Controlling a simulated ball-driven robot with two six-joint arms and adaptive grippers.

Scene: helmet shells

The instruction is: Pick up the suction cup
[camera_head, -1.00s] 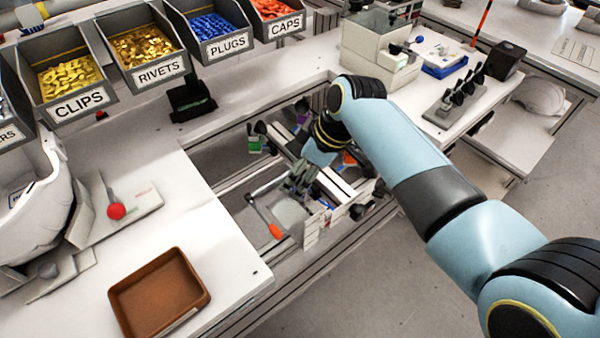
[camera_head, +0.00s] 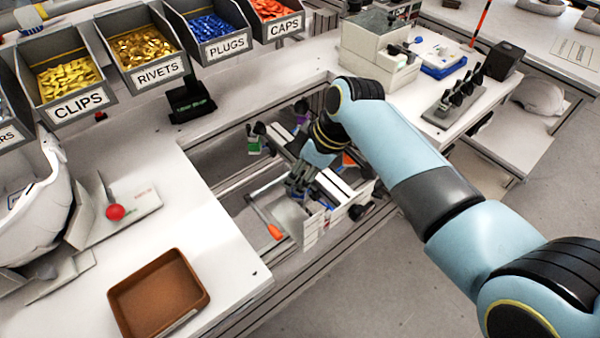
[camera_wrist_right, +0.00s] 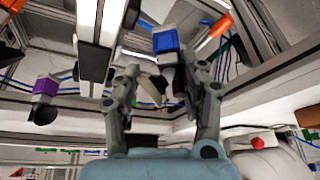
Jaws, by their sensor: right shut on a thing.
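My right gripper (camera_head: 298,190) reaches down into the open bay in the bench, among the parts there. In the right wrist view, its fingers (camera_wrist_right: 167,80) stand on both sides of a suction cup with a blue block (camera_wrist_right: 166,40) and a dark lower part, and are shut on it. In the head view the fingers hide most of that piece. A purple suction cup with a black end (camera_wrist_right: 45,88) lies to the left in the wrist view. A green piece with a black top (camera_head: 254,143) stands further back in the bay. My left gripper is not in view.
An orange-handled tool (camera_head: 272,230) and white boxes (camera_head: 345,195) crowd the bay around the gripper. A brown tray (camera_head: 158,292) sits on the bench at front left. Labelled bins (camera_head: 70,85) line the back. A white helmet shell (camera_head: 35,215) stands at left.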

